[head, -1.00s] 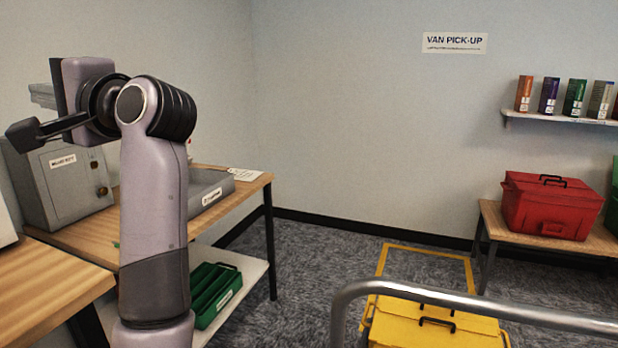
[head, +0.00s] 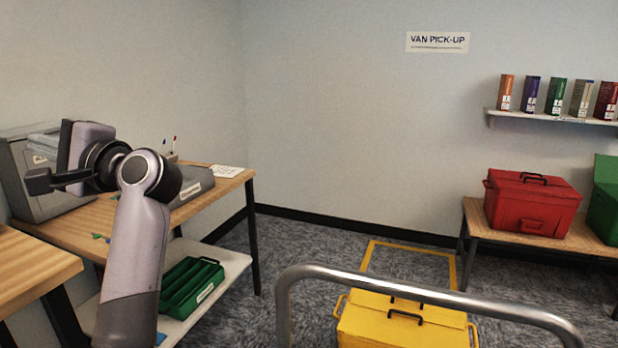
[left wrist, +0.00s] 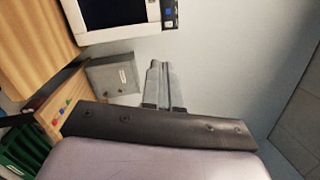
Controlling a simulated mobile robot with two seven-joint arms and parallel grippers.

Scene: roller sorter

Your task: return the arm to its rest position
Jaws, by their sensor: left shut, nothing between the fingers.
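My left arm rises from the bottom left of the head view, bent at the joint near its top. My left gripper (head: 40,182) points left, in front of the grey cabinet on the wooden bench. In the left wrist view its fingers (left wrist: 164,85) lie together with nothing between them. They stand clear of the cabinet and the bench. My right gripper is not in view.
The grey cabinet (head: 30,197) stands on the wooden bench (head: 225,187), with a green tray (head: 190,287) on its lower shelf. A metal rail (head: 420,291) crosses before a yellow box (head: 400,325). A red box (head: 532,203) sits on the right table.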

